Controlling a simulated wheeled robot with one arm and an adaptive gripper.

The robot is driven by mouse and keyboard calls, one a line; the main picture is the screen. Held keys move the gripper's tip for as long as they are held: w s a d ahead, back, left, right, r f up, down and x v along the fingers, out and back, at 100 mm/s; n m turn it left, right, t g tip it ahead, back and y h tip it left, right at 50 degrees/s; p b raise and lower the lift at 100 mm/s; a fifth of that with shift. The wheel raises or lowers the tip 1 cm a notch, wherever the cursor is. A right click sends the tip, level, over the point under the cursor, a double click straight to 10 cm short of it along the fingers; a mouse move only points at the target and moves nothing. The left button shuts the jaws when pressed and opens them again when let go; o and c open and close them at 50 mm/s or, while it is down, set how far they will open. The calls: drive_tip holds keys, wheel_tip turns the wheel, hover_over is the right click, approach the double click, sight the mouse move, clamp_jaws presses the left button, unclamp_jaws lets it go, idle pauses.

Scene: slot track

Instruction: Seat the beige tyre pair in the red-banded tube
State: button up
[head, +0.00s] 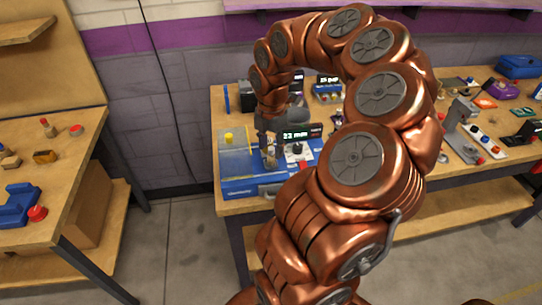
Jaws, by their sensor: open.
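My gripper (269,156) points down over a blue station (237,187) at the front left of the workbench, and its jaws are open. The fingertips are small and partly merge with what lies under them, so I cannot tell whether they touch anything. I cannot make out the beige tyre pair or the red-banded tube with certainty; either may be hidden by my arm or too small to tell.
A yellow-topped piece (229,138) stands left of my gripper. A white plate with a dark knob (297,150) and a lit display (296,134) are right of it. A grey stand (461,128) is farther right. A floor gap separates the left bench (70,178).

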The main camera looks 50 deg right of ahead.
clamp_jaws()
idle(0.3)
drive_tip(key=shift+r, duration=0.15)
